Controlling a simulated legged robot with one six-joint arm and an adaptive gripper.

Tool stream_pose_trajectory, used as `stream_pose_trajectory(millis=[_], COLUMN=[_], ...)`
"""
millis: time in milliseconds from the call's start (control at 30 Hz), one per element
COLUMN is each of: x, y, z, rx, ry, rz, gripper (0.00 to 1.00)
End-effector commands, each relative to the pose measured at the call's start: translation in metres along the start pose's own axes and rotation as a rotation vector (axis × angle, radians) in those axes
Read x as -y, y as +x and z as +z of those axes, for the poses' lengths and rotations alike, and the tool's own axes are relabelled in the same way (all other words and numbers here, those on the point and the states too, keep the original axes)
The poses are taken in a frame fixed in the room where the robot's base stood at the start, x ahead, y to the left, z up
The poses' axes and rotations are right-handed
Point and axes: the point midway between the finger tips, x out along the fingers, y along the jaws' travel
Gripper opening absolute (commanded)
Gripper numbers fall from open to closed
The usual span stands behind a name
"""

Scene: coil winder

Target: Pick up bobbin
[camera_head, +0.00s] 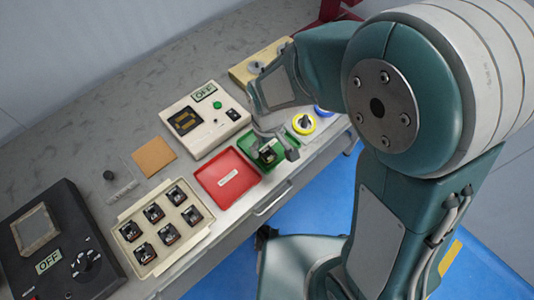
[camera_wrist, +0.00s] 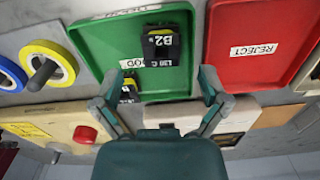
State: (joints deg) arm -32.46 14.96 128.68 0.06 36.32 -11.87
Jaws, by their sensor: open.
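My gripper (camera_head: 275,146) is open over the green tray (camera_wrist: 95,55). In the wrist view its two fingers (camera_wrist: 161,98) stand apart, with nothing held between them. A black bobbin-like part (camera_wrist: 166,47) with white lettering lies in the tray, beyond the fingertips. A second black part (camera_wrist: 129,88) with yellow marks lies at the tray's near edge, close to the left finger, partly hidden. In the head view a dark part (camera_head: 267,154) shows in the green tray under the gripper. I cannot tell for sure which part is the bobbin.
A red tray (camera_head: 228,178) labelled REJECT adjoins the green one. A cream tray (camera_head: 132,231) holds several dark parts in rows. Yellow (camera_head: 304,123) and blue spools stand beyond the green tray. A cream machine (camera_head: 190,107) reads OFF, as does a black machine (camera_head: 60,245).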

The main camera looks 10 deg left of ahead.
Motion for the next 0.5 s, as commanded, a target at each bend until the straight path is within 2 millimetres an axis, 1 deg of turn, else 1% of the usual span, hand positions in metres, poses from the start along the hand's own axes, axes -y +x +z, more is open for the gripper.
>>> stream_pose_trajectory(millis=[33,100,200,300,467,500], x=[0.002,0.003,0.003,0.003,0.003,0.003], y=[0.01,0.021,0.032,0.036,0.036,0.036], z=[0.002,0.002,0.002,0.001,0.001,0.001], rx=[0.005,0.004,0.003,0.001,0.0,0.0], ry=[-0.001,-0.001,0.0,0.001,0.001,0.001], rz=[-0.001,-0.001,0.0,0.001,0.001,0.001], gripper=[0.94,0.94,0.94,0.94,0.94,0.9])
